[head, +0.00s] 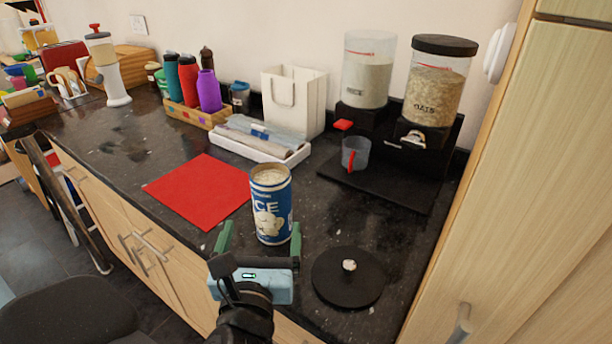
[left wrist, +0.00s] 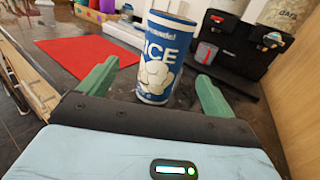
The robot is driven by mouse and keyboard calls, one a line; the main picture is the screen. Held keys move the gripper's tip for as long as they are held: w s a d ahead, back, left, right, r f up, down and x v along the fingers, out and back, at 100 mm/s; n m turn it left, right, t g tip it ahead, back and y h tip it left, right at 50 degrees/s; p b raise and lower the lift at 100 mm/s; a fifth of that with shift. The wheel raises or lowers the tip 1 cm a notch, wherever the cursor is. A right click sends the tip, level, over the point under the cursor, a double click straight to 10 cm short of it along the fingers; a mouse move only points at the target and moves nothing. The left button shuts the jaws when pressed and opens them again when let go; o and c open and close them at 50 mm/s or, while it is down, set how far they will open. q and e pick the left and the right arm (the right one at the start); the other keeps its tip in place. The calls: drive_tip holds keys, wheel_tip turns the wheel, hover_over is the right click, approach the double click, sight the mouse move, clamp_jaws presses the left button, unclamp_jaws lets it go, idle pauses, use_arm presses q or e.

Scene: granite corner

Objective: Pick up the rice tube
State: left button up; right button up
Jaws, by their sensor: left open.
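The rice tube (head: 271,207) is a blue and white cylinder with "ICE" lettering showing, standing upright on the dark granite counter near its front edge. Its top looks open, with pale contents. It also shows in the left wrist view (left wrist: 163,60), upright beyond and between the green fingers. My left gripper (head: 260,240) is open, with its two green fingers spread just in front of the tube's lower part. The fingers also show in the left wrist view (left wrist: 152,85). I cannot tell whether either finger touches the tube. My right gripper is not in view.
A round black lid (head: 335,285) with a pale knob lies right of the gripper. A red mat (head: 200,190) lies left of the tube. Behind are a white tray (head: 250,150), a paper bag (head: 300,105) and rice (head: 367,72) and oats (head: 438,82) dispensers. A tall cupboard (head: 530,170) bounds the right.

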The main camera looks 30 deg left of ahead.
sight(268, 211)
use_arm(q)
drive_tip(key=shift+x, duration=1.15)
drive_tip(key=shift+w+a, duration=0.1)
drive_tip(key=shift+w, duration=0.1)
drive_tip(key=p+x, duration=0.1)
drive_tip(key=x, duration=0.3)
drive_tip(key=shift+w+r, duration=0.1)
drive_tip(key=shift+w, duration=0.05)
drive_tip(key=shift+w+a, duration=0.15)
drive_tip(key=shift+w, duration=0.35)
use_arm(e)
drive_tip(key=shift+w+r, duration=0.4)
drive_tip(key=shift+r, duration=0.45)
use_arm(q)
drive_tip(key=shift+c, duration=0.4)
drive_tip(key=c, duration=1.2)
drive_tip(key=shift+c, duration=0.3)
drive_tip(key=shift+p, duration=0.35)
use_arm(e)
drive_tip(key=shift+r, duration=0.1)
